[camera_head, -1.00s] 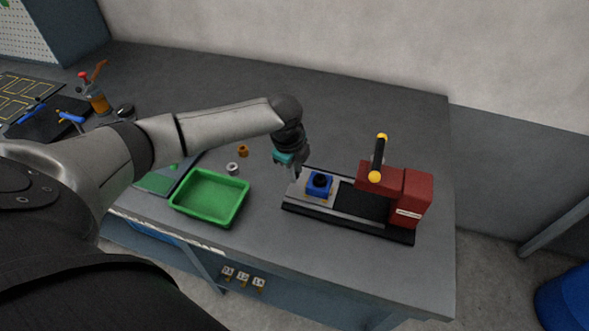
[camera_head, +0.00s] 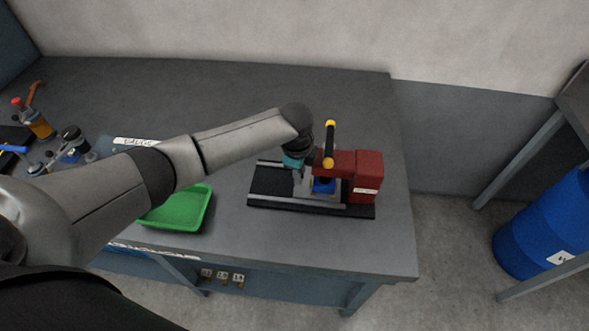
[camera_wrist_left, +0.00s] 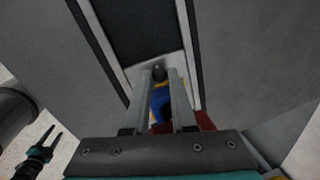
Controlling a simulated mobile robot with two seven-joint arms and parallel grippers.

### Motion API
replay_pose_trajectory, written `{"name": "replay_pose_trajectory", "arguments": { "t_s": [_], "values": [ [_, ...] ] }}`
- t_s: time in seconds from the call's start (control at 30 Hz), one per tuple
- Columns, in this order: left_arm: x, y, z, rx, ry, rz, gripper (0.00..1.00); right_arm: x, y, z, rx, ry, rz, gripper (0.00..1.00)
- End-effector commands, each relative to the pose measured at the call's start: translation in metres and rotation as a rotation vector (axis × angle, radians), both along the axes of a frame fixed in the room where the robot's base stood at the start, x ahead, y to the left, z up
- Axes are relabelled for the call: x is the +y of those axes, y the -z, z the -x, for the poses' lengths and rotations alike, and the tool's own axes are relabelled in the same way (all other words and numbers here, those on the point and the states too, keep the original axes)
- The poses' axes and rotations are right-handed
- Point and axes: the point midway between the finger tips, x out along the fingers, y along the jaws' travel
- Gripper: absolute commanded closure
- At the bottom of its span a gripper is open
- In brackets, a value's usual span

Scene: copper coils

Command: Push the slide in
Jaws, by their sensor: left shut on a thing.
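The slide (camera_head: 310,194) is a light plate on a black rail base (camera_head: 268,181). It carries a blue block (camera_head: 324,186) and stands at the right part of the rails, under the red press (camera_head: 368,175). My left gripper (camera_head: 299,184) is at the left end of the slide. In the left wrist view my left gripper (camera_wrist_left: 161,80) is shut on the slide's small dark knob (camera_wrist_left: 158,72), with the blue block (camera_wrist_left: 159,99) partly hidden by the fingers. My right gripper (camera_wrist_left: 49,137) shows at the left of that view, its fingers apart and empty.
The press lever (camera_head: 330,143) with yellow ends stands up above the slide. A green tray (camera_head: 178,224) lies left of the rails, partly behind my left arm. The left part of the rails is bare. A blue barrel (camera_head: 545,228) stands on the floor at the right.

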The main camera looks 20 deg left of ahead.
Motion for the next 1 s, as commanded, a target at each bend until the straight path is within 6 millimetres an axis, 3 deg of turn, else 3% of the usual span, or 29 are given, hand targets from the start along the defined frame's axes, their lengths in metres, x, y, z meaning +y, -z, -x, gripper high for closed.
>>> {"name": "replay_pose_trajectory", "arguments": {
  "t_s": [0.1, 0.13, 0.37, 0.73, 1.0],
  "values": [
    [-0.006, 0.000, 0.000, -0.002, 0.008, 0.013, 1.00, 0.000, 0.000, 0.000, 0.000, 0.000, 0.000, 0.50],
    [-0.006, 0.000, 0.000, -0.003, 0.008, 0.013, 0.72, 0.000, 0.000, 0.000, 0.000, 0.000, 0.000, 0.50],
    [-0.004, 0.000, 0.000, -0.001, 0.005, 0.009, 0.46, 0.000, 0.000, 0.000, 0.000, 0.000, 0.000, 0.50],
    [-0.002, -0.006, 0.001, -0.002, 0.003, 0.006, 0.46, 0.000, -0.002, 0.000, 0.000, 0.000, -0.001, 0.50],
    [-0.002, -0.048, 0.008, -0.005, 0.004, 0.007, 0.46, 0.000, -0.012, 0.000, 0.000, 0.000, -0.001, 0.50]
  ]
}}
